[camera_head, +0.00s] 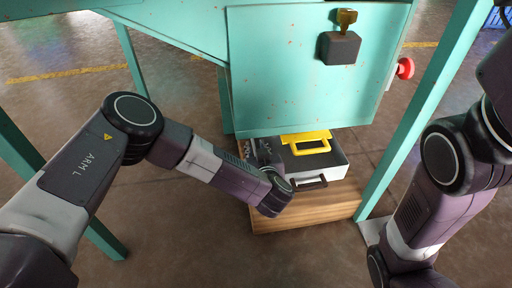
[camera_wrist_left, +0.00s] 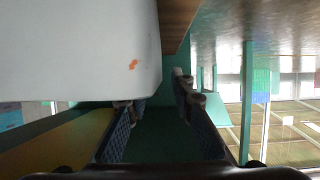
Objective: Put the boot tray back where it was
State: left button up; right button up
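The boot tray, a grey-white box (camera_head: 325,167) with a black front handle, sits on a wooden platform (camera_head: 305,214) under the teal machine. A yellow handled piece (camera_head: 306,142) shows at its back, against the machine's lower edge. My left gripper (camera_head: 262,152) is at the tray's left side, partly hidden by its own wrist. In the left wrist view its fingers (camera_wrist_left: 155,104) are apart with nothing visibly held between them. A pale surface with an orange mark, apparently the tray's side (camera_wrist_left: 80,55), fills the upper left there. My right gripper is out of view.
The teal machine housing (camera_head: 310,80) hangs just above the tray, with a dark block (camera_head: 340,48) on its front and a red button (camera_head: 404,68) on its right. Teal legs (camera_head: 425,105) stand at both sides. The floor in front of the platform is clear.

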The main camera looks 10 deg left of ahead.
pick_arm(q)
jog(key=shift+s+d+r, duration=0.1)
jog(key=shift+s+r, duration=0.05)
jog(key=shift+r, duration=0.15)
jog(key=p+v, duration=0.7)
jog(key=v, duration=0.4)
jog(key=shift+s, duration=0.3)
